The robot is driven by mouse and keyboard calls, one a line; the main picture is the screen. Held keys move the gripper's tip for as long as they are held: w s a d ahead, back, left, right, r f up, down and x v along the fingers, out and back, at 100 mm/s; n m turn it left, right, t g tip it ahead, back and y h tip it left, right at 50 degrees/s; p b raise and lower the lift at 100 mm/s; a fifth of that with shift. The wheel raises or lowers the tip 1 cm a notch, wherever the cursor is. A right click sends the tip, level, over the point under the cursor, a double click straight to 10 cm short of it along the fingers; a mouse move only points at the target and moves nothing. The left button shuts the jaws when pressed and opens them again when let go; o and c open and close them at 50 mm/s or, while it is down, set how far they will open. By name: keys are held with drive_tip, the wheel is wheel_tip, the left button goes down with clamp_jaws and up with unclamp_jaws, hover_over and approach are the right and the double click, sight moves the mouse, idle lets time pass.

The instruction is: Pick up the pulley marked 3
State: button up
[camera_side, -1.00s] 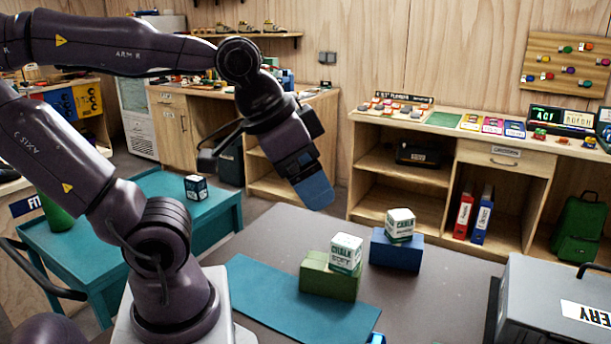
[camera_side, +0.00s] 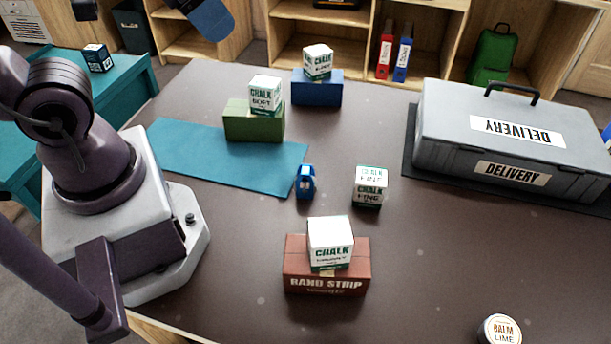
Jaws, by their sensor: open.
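A small blue object (camera_side: 305,182), perhaps the pulley, sits on the dark table by the right end of the teal mat (camera_side: 222,158). No number can be read on it at this size. My gripper (camera_side: 212,18) shows only as a blue end at the top edge, high and well away from the blue object. It is open, and nothing is seen in it. The rest of that arm end is cut off by the frame.
A white chalk box (camera_side: 369,185) stands right of the blue object. Others sit on green (camera_side: 254,126), blue (camera_side: 317,92) and red (camera_side: 327,280) blocks. A grey delivery case (camera_side: 515,140) fills the right. A balm tin (camera_side: 499,330) is at the front.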

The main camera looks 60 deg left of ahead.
idle(0.3)
drive_tip(key=c, duration=0.4)
